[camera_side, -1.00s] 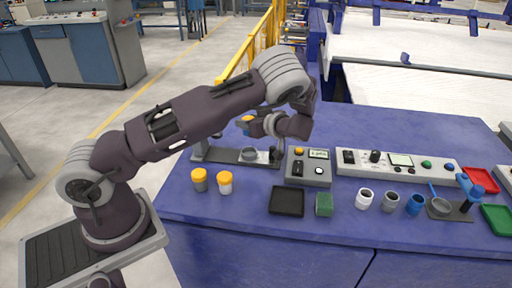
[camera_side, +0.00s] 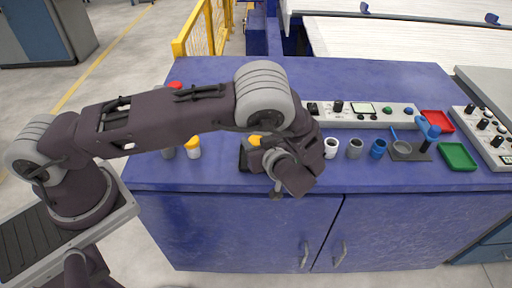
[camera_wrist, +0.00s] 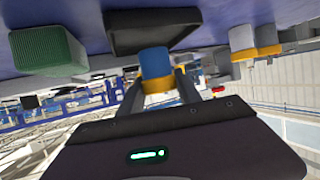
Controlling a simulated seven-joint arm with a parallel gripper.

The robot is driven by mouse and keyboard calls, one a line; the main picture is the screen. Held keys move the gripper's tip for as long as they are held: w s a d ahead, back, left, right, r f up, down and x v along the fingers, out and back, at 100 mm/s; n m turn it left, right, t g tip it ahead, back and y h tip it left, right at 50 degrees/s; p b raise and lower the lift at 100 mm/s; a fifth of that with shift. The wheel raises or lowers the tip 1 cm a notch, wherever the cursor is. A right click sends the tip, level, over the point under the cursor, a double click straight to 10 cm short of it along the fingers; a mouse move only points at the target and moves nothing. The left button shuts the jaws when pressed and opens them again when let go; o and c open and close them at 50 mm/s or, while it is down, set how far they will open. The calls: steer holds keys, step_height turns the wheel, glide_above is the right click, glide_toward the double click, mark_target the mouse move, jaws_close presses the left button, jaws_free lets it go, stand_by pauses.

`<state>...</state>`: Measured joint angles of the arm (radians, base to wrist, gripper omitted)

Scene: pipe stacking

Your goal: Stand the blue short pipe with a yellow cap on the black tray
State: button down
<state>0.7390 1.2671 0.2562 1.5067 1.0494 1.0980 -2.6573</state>
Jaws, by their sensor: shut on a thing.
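The blue short pipe (camera_wrist: 153,62) with its yellow cap (camera_wrist: 158,84) is between the two fingers of my gripper (camera_wrist: 158,90) in the wrist view. The fingers are shut on it around the capped end, and the blue end points toward the black tray (camera_wrist: 125,45). Whether the blue end touches the tray, I cannot tell. In the side view the yellow cap (camera_side: 255,140) shows beside my wrist. Only a strip of the black tray (camera_side: 243,160) shows there; my arm hides the rest.
A green block (camera_wrist: 48,50) is beside the tray. A white pipe with a yellow cap (camera_side: 193,147) and a grey one (camera_side: 167,153) stand left of the tray. White (camera_side: 331,147), grey (camera_side: 355,148) and blue (camera_side: 379,148) uncapped pipes stand right, near a green tray (camera_side: 458,156).

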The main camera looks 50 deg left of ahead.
steer(key=shift+f, duration=1)
steer(key=c, duration=0.8)
jaws_free()
steer(key=shift+f, duration=0.15)
steer(key=shift+c, duration=0.2)
steer(key=v, duration=1.2)
